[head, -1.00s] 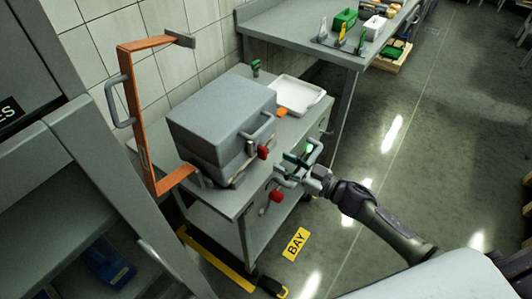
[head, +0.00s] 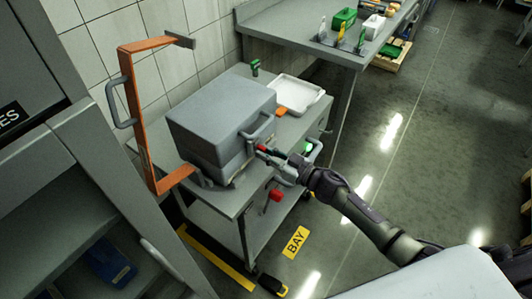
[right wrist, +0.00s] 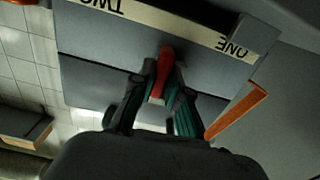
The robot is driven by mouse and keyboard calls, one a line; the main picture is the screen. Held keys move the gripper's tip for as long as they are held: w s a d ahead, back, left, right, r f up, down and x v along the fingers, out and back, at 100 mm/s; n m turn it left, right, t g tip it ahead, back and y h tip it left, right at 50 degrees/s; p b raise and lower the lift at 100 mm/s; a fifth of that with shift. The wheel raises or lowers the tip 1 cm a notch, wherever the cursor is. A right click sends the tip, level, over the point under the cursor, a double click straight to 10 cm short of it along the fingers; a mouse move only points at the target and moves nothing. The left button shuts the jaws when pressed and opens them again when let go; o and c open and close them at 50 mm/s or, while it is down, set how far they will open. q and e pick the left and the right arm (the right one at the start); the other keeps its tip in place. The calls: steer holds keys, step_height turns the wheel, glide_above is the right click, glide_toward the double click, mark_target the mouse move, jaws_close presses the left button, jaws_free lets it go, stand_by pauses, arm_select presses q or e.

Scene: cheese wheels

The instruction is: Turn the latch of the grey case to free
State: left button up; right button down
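The grey case (head: 215,112) sits closed on top of a grey cart, with a grey bar handle (head: 262,127) on its front. Its red latch (head: 261,149) is low on the front, partly hidden by my right gripper (head: 270,153). In the right wrist view, the red latch (right wrist: 165,62) stands between the two fingertips of my right gripper (right wrist: 164,74), which are closed in on it from both sides. A pale strip (right wrist: 170,22) marked "TWO" and "ONE" runs behind the latch. My left gripper is not in view.
A white tray (head: 298,93) lies behind the case. An orange frame (head: 137,110) stands at the left. A workbench (head: 290,25) is at the back. Floor to the right is clear.

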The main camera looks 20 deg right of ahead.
stand_by(0.4)
steer(key=n+b, duration=0.1)
steer(key=n, duration=0.3)
steer(key=shift+f+n, duration=0.1)
steer(key=shift+n, duration=0.2)
steer(key=n, duration=0.2)
steer(key=n+b, duration=0.1)
steer(key=n, duration=0.1)
steer(key=shift+s+a+f+n, duration=0.1)
steer(key=shift+s+a+n, duration=0.05)
steer(key=shift+n, duration=0.15)
steer(key=n+b, duration=0.2)
steer(key=n, duration=0.2)
steer(key=shift+f+n, duration=0.15)
steer(key=shift+n, duration=0.15)
steer(key=shift+n+b, duration=1)
steer(key=shift+n, duration=1)
steer(key=c, duration=1.2)
jaws_free()
steer(key=shift+o, duration=0.2)
